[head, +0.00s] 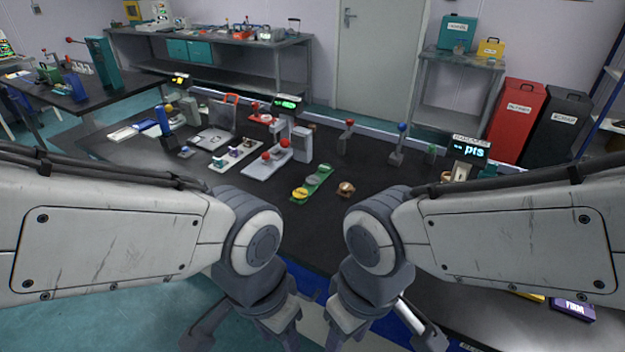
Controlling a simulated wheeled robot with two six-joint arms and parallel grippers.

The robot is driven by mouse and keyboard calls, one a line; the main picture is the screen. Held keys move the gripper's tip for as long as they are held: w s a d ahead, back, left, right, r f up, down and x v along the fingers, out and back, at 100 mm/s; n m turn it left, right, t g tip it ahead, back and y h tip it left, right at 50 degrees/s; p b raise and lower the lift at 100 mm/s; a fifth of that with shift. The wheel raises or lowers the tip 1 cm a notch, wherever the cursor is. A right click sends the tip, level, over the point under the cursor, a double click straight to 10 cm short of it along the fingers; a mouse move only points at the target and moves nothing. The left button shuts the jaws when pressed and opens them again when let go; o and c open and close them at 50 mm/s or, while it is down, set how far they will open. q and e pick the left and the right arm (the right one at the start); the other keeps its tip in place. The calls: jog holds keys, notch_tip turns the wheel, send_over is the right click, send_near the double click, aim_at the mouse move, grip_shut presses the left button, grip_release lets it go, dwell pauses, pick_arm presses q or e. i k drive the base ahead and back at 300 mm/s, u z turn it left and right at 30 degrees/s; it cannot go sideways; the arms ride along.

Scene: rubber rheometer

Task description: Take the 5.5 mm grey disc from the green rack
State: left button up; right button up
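The green rack (321,182) lies on the dark table in front of me, in the middle of the head view. It carries a yellow disc (300,193) at its near end and grey discs (312,181) behind it, one of them at the far end (323,169). Thickness marks are too small to read, so I cannot tell which is 5.5 mm. My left gripper (285,338) and my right gripper (338,338) hang low at the bottom edge, on the near side of the rack and well apart from it. Their fingertips are partly cut off, and their opening is unclear.
A brass-coloured piece (345,189) sits just right of the rack. A white-based device with red knobs (268,166) stands close behind-left. Lever posts (397,150) and a hardness display (470,150) are at the right. The dark tabletop (385,190) right of the rack is mostly clear.

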aim_at(312, 180)
jog(key=k, duration=0.5)
jog(key=u, duration=1)
jog(key=i, duration=1.35)
jog(key=z, duration=0.15)
